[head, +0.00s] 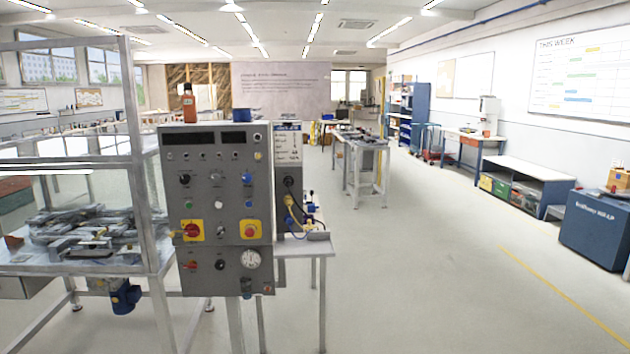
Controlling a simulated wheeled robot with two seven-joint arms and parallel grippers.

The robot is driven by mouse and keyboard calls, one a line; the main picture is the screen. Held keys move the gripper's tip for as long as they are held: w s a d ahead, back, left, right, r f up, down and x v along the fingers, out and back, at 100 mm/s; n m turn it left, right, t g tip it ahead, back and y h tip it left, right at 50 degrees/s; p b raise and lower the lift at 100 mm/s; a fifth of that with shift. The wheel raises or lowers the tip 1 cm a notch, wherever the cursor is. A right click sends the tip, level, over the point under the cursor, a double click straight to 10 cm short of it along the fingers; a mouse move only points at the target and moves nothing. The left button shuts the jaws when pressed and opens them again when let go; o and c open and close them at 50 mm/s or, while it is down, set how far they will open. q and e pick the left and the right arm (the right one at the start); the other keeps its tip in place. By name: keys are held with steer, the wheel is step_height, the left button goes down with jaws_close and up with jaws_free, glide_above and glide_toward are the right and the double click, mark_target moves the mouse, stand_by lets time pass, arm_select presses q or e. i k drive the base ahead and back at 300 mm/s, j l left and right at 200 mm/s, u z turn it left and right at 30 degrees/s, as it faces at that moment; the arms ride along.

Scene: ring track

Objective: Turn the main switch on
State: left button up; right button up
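A grey control panel (215,170) stands upright left of centre in the head view. On its left side is a red rotary switch (191,230) on a yellow square plate, which looks like the main switch. Its exact handle position is too small to tell. To its right, a round red button (250,229) sits on another yellow plate. Small knobs in black, white and blue sit above them, and a round gauge (251,259) is at the lower right. Two dark displays (234,137) at the top show no lit digits. Neither of my grippers is in view.
A framed bench with clear panels and metal parts (85,228) stands left of the panel. A small table (318,246) with cables is just right of it. Open floor (430,260) lies to the right. A blue cabinet (597,232) stands at the far right.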

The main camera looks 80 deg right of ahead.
mark_target(191, 230)
steer(key=z, duration=2.1)
steer(key=i+j+z, duration=0.1)
steer(key=i+j, duration=0.3)
